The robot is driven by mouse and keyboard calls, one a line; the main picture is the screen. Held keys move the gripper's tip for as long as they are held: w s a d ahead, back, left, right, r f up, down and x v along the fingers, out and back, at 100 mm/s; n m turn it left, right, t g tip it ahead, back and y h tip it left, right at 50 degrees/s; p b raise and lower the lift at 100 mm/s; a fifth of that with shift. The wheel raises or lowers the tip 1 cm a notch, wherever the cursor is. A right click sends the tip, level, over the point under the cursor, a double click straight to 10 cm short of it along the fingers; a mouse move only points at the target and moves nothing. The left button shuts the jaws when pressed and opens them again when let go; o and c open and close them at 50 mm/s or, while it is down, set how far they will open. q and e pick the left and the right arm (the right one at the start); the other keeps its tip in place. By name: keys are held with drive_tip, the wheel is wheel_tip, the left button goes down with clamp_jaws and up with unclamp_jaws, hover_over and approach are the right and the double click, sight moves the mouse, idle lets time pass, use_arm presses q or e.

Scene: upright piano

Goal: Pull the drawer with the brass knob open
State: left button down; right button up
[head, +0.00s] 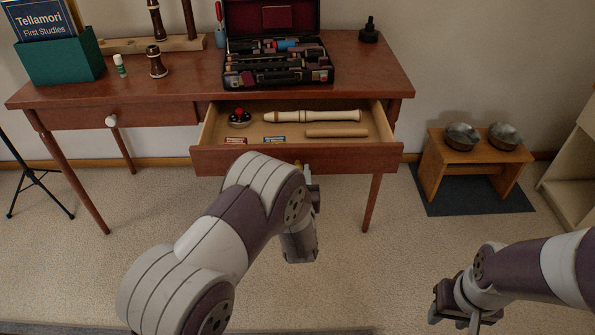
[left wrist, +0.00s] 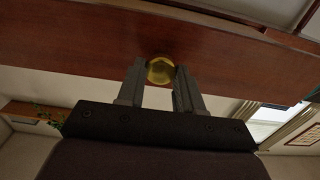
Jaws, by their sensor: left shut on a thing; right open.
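The drawer (head: 225,160) on the right side of the brown table is out, with its inside showing. Its brass knob (left wrist: 160,70) sits between the fingers of my left gripper (left wrist: 160,80) in the left wrist view, and that gripper is shut on it. In the head view my left arm covers most of the gripper and the middle of the drawer front. My right gripper (head: 455,312) is open and empty, low at the right, away from the table.
The drawer holds a cream recorder (head: 312,116), a wooden rod (head: 336,132), a red-topped round item (head: 239,118) and small boxes. An open instrument case (head: 275,75) stands above it. A left drawer has a white knob (head: 111,121). A stool with bowls (head: 460,165) stands right.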

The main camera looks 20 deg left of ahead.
use_arm(q)
drive_tip(key=c, duration=0.8)
unclamp_jaws()
drive_tip(key=shift+o, duration=0.2)
drive_tip(key=p+v, duration=0.2)
drive_tip(key=v, duration=1)
drive_tip(key=shift+s+p, duration=0.35)
drive_tip(key=shift+p, duration=0.05)
drive_tip(key=shift+d, duration=0.1)
